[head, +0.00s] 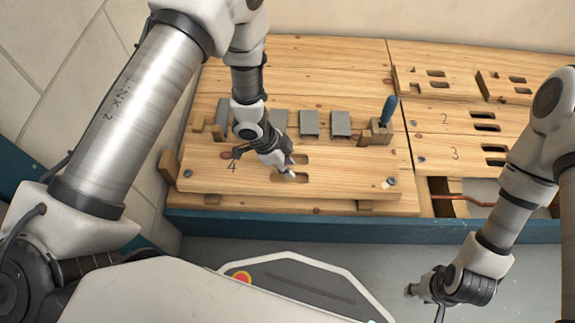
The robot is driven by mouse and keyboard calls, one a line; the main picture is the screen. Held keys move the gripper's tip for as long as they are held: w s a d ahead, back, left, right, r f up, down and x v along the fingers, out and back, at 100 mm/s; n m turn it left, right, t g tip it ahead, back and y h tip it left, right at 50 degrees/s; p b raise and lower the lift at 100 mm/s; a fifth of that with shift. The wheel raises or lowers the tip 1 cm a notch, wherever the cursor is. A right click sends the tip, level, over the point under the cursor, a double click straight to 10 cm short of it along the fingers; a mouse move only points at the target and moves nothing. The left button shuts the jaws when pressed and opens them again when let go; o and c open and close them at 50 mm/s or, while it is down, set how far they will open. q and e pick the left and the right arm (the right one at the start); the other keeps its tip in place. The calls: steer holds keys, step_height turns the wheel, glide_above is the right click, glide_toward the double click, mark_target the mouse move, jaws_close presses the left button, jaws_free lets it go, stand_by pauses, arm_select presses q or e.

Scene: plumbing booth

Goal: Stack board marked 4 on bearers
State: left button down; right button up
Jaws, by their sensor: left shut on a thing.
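The board marked 4 (340,178) is a long pale wooden plank with two hand slots near its middle and a bolt near each end. It lies roughly level over the front of the wooden deck. My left gripper (290,173) is shut on it at the slots. Wooden blocks, seemingly the bearers, show at its front edge: one at right (372,205) and one at left (211,199). I cannot tell whether the board touches them. My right gripper (438,308) hangs low at the right, away from the board; its fingers are too unclear to judge.
Behind the board stand several grey plates (310,123) and a wooden block (376,132) with a blue-handled tool (388,110). Boards marked 2 (455,118) and 3 (440,153) lie at right, beside an open gap with a copper pipe (470,203). A blue edge (330,229) runs along the front.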

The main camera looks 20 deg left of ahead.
arm_select(q)
steer(key=shift+r+p, duration=0.1)
steer(key=shift+p, duration=0.2)
stand_by(0.4)
steer(key=shift+r+p, duration=0.1)
steer(key=shift+p, duration=0.3)
steer(key=shift+f, duration=0.2)
steer(key=shift+f+b, duration=0.65)
steer(key=shift+f, duration=0.8)
